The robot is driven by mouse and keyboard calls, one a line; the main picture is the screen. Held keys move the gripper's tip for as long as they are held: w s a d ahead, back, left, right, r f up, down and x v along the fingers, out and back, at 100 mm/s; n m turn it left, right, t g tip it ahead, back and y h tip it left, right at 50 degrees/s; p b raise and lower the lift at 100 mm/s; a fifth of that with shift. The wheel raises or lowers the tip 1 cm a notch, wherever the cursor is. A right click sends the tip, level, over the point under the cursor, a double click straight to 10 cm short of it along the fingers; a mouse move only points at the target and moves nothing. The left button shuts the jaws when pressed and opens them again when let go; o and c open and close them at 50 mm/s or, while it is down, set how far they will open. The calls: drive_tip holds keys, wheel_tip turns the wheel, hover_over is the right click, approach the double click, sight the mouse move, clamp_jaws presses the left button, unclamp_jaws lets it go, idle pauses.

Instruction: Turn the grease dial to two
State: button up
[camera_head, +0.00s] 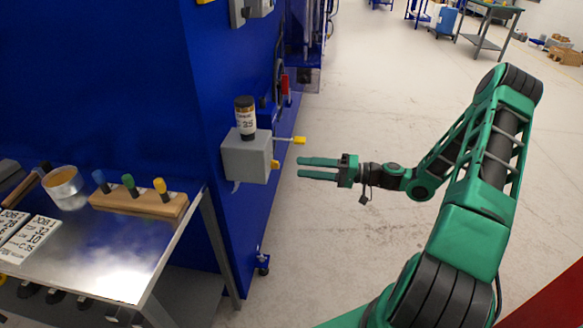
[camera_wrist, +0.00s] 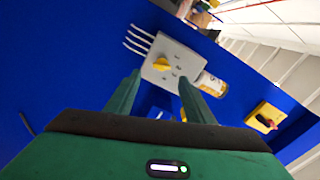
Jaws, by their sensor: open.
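The grease unit is a grey box (camera_head: 247,157) on the side of the blue machine, with a dark-capped jar (camera_head: 245,118) on top. A yellow dial (camera_head: 275,164) sticks out from the box's right face. In the wrist view the yellow dial (camera_wrist: 161,64) sits on the grey plate (camera_wrist: 186,57) among small dark marks; I cannot read them or its setting. My gripper (camera_head: 299,167) is open and empty, its fingers pointing left at the dial, apart from it. In the wrist view the fingers flank the lower part of the plate.
A lever with a yellow tip (camera_head: 299,140) sticks out just above the dial, close to my upper finger. A metal bench (camera_head: 110,262) at left holds a wooden block (camera_head: 140,204) with coloured-handled tools, a tin and printed cards.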

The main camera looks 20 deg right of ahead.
drive_tip(key=shift+v, duration=2)
drive_tip(key=s+a+f+n+g+h, duration=0.2)
drive_tip(key=s+g+h, duration=0.55)
drive_tip(key=s, duration=0.25)
drive_tip(key=s+d+r+m+g+h, duration=0.1)
drive_tip(key=s+d+r+m+h, duration=0.2)
drive_tip(key=s+r, duration=0.5)
drive_tip(key=s+d+r+m+h, duration=0.3)
drive_tip(key=s+d+r+h, duration=0.2)
drive_tip(key=s, duration=0.8)
wheel_tip(320, 180, up, 3)
drive_tip(key=shift+s+d+f+g, duration=0.1)
drive_tip(key=shift+s+d+g, duration=0.1)
drive_tip(key=shift+s+g, duration=0.2)
